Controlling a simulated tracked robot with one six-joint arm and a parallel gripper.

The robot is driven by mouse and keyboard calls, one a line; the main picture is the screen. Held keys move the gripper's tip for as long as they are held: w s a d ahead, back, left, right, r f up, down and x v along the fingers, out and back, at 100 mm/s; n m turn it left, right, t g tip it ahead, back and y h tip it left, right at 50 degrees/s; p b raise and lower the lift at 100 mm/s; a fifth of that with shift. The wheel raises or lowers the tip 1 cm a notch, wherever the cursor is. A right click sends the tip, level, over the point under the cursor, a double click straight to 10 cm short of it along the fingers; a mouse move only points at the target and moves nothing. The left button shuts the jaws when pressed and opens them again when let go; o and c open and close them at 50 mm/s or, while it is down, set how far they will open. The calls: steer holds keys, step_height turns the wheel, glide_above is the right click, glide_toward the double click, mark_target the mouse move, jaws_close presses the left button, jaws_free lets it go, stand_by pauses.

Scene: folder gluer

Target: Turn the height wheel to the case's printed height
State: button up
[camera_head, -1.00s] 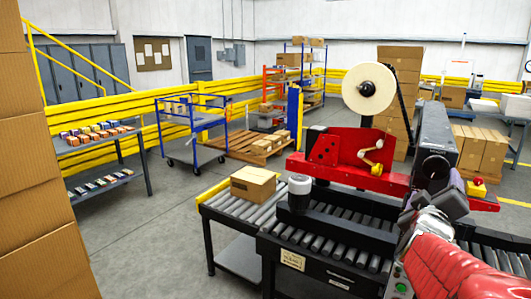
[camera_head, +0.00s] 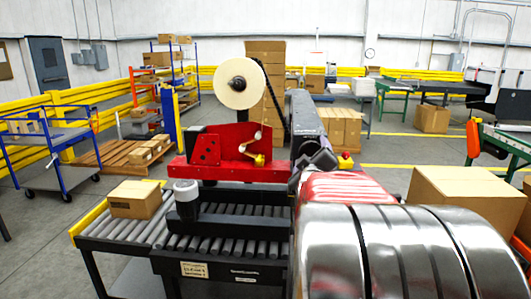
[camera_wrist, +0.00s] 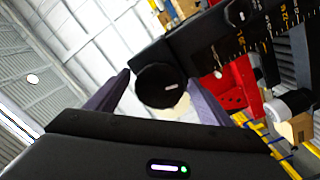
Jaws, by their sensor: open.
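The case (camera_head: 135,198), a small cardboard box, sits on the roller conveyor at the left of the red taping machine (camera_head: 235,150). Its printed height is not readable. In the wrist view a black round wheel (camera_wrist: 158,86) with a pale mark shows between the fingers of my gripper (camera_wrist: 160,78). My gripper is open, with one finger on each side of the wheel in the picture; I cannot tell whether they touch it. A black column with a scale (camera_wrist: 264,38) stands at the upper right. In the head view, my arm largely hides the gripper beside the machine's dark column (camera_head: 307,118).
A second dark knob (camera_wrist: 238,13) is near the scale. A tape roll (camera_head: 238,82) tops the machine. A large carton (camera_head: 468,195) is at the right.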

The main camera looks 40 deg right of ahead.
steer(key=shift+w+d, duration=0.15)
steer(key=shift+w, duration=0.1)
steer(key=shift+c, duration=0.4)
steer(key=shift+s, duration=0.1)
steer(key=c, duration=1)
steer(key=shift+m, duration=0.3)
steer(key=shift+m, duration=0.4)
steer(key=shift+f, duration=0.1)
steer(key=o, duration=1.1)
